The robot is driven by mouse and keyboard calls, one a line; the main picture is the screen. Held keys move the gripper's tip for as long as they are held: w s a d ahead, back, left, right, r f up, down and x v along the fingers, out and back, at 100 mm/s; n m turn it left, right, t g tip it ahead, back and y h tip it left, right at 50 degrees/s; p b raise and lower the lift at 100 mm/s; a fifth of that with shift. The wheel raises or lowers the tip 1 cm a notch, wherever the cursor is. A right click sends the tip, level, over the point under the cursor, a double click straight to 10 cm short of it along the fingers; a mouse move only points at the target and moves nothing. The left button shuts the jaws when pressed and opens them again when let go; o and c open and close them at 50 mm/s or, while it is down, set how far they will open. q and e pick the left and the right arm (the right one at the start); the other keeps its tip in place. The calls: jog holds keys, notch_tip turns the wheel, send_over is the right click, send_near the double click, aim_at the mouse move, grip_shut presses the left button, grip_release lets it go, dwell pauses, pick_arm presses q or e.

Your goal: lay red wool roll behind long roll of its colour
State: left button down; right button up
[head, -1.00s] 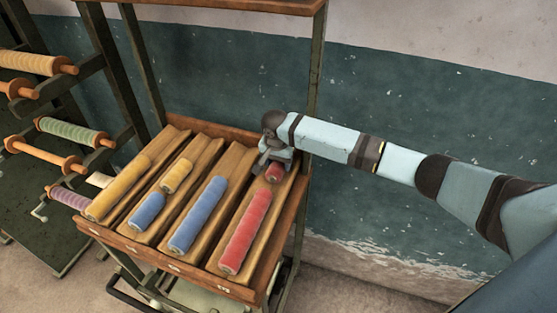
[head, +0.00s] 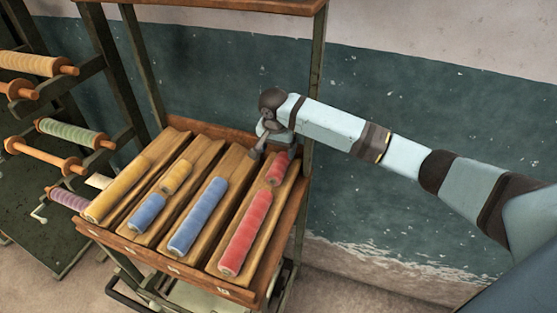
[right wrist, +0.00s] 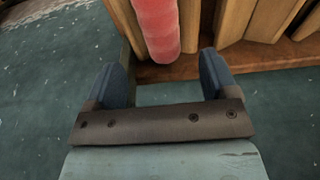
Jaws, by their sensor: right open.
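The short red wool roll (head: 278,168) lies in the rightmost groove of the slanted wooden rack, behind the long red roll (head: 244,233) and in line with it. The two look close end to end; I cannot tell whether they touch. My right gripper (head: 259,150) is just behind and above the short red roll, open and empty. In the right wrist view, a red roll (right wrist: 158,25) lies beyond the spread fingers (right wrist: 163,78), clear of both. My left gripper is not in view.
The other grooves hold a long blue roll (head: 198,216), a short blue roll (head: 147,213) with a short yellow roll (head: 177,177) behind it, and a long yellow roll (head: 119,189). A rack post (head: 313,85) stands close to my right arm. Spools on pegs (head: 70,133) are at left.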

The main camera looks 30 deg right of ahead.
aim_at(277, 167)
jog(key=r, duration=0.5)
jog(key=shift+s+a+r, duration=0.25)
jog(key=shift+a, duration=0.05)
jog(key=shift+f, duration=0.1)
